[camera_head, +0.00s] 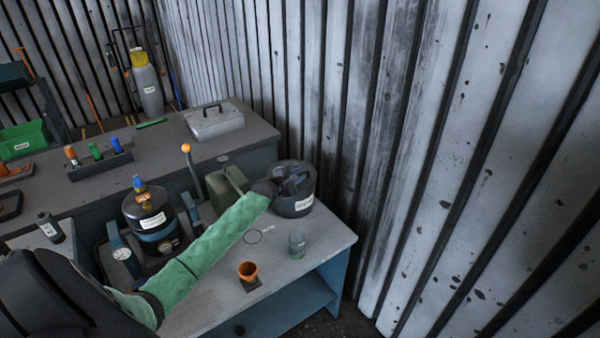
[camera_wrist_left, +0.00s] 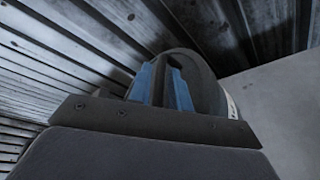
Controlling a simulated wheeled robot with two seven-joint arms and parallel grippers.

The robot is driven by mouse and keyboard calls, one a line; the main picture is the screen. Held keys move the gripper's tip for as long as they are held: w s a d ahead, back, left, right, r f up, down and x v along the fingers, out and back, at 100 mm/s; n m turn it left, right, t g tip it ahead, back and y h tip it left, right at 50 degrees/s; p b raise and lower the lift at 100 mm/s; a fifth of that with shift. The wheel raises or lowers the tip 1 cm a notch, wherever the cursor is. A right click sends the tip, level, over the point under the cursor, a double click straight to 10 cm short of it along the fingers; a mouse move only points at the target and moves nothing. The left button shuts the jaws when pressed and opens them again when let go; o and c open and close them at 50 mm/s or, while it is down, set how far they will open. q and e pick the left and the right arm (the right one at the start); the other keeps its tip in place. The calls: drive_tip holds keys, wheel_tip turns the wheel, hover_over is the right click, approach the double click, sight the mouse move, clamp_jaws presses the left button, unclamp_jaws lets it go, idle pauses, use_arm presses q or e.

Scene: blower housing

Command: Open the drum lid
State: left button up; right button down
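A dark round drum-like container (camera_head: 292,205) with a white label stands at the back right of the bench, close to the metal wall. My left arm, in a green sleeve, reaches to it. My left gripper (camera_head: 290,182) is at its top, and in the head view it blends with the dark rim, so the lid is hard to make out. In the left wrist view the blue finger pads (camera_wrist_left: 162,85) stand close together in front of the dark round container (camera_wrist_left: 208,85). My right gripper is not in view.
A black canister with a blue band (camera_head: 152,218), a green can (camera_head: 222,190), an orange cup (camera_head: 248,272) and a glass jar (camera_head: 297,245) stand on the bench (camera_head: 325,238). A grey metal box (camera_head: 214,122) sits on the rear bench. The bench's front right corner is clear.

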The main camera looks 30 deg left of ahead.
use_arm(q)
drive_tip(key=shift+w+f, duration=0.15)
drive_tip(key=shift+w, duration=0.45)
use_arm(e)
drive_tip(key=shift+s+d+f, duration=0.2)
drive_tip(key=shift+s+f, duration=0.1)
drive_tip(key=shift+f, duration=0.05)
use_arm(q)
drive_tip(key=shift+c, duration=0.2)
clamp_jaws()
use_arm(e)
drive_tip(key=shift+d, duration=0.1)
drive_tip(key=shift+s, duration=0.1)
